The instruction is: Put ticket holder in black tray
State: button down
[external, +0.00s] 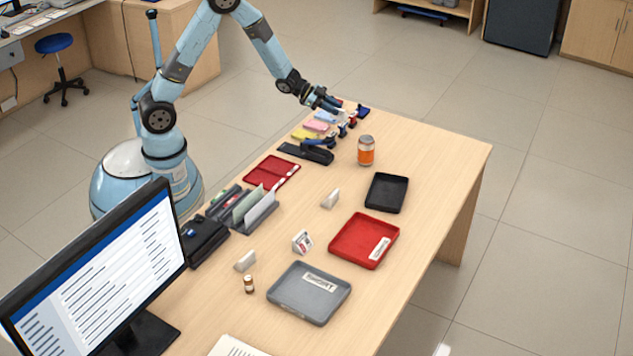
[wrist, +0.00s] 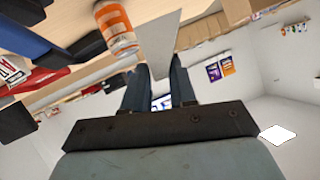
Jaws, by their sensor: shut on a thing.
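The black tray (external: 386,193) lies empty near the right edge of the table in the external view. My gripper (external: 334,109) is over the far end of the table, among small blue stamps and coloured pads. In the wrist view my gripper (wrist: 160,77) is shut on a pale grey, flat-faced piece (wrist: 160,40) that sticks out past the fingertips. I cannot tell for sure that this piece is the ticket holder; it is too small to make out in the external view. A small white stand with a red-printed card (external: 302,241) is on the table.
An orange-labelled jar (external: 366,151) stands between my gripper and the black tray; it also shows in the wrist view (wrist: 115,28). A black stapler (external: 306,152), a red tray (external: 364,241), a grey tray (external: 309,293) and a white block (external: 330,197) are on the table.

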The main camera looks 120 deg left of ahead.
jog(key=w+d+m+h, duration=0.2)
jog(key=w+d+h, duration=0.1)
jog(key=w+d, duration=0.7)
jog(key=w+d+m+h, duration=0.2)
jog(key=w+d, duration=0.5)
jog(key=d, duration=0.6)
send_over(380, 194)
jog(key=f, duration=0.8)
jog(key=shift+s+d+f, duration=0.2)
jog(key=shift+f, duration=0.1)
jog(key=shift+w+f, duration=0.25)
jog(key=shift+f, duration=1.6)
jog(key=c, duration=0.9)
grip_release()
